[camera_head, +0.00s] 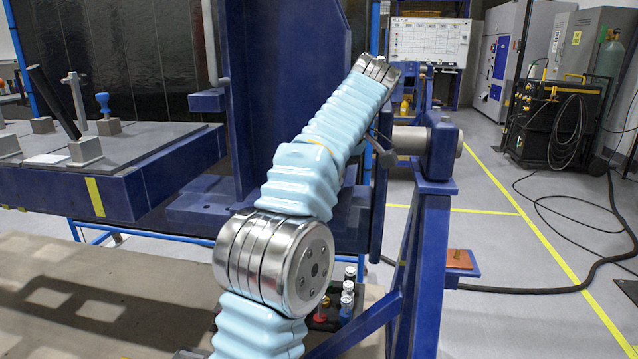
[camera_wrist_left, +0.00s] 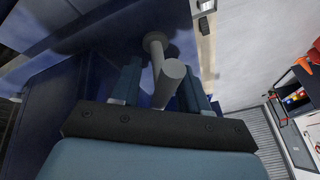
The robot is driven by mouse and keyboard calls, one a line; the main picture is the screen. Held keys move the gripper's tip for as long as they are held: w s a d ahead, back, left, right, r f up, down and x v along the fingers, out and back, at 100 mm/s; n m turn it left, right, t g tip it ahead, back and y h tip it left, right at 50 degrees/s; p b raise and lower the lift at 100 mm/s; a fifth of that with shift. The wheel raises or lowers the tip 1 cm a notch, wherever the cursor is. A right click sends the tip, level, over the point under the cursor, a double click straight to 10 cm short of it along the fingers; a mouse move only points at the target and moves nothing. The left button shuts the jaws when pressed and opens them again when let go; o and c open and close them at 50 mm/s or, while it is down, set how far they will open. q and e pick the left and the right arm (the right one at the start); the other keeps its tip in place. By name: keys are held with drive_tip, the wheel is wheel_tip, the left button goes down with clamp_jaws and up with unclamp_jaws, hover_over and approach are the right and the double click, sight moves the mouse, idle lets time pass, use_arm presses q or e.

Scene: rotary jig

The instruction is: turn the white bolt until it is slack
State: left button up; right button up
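A pale grey-white bolt (camera_wrist_left: 155,44) with a round collar, a shaft and a thick crosswise handle shows in the left wrist view. I take it for the white bolt; it is in shade. My left gripper (camera_wrist_left: 163,92) has its two dark blue fingers apart, one on each side of the handle. A narrow gap seems to show beside the handle, so the fingers look open around it. In the head view my left arm reaches up and away past the blue jig frame (camera_head: 285,90), and its gripper and the bolt are hidden. My right gripper is in neither view.
A blue fixture table (camera_head: 110,196) with several upright clamps and handles stands at the left. A blue support stand (camera_head: 432,240) is right of my arm. Small capped pieces (camera_head: 347,288) stand low behind my elbow. The floor at the right is mostly open, with a dark hose (camera_head: 590,278).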

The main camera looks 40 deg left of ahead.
use_arm(q)
drive_tip(key=shift+a+m, duration=0.1)
drive_tip(key=shift+m, duration=0.3)
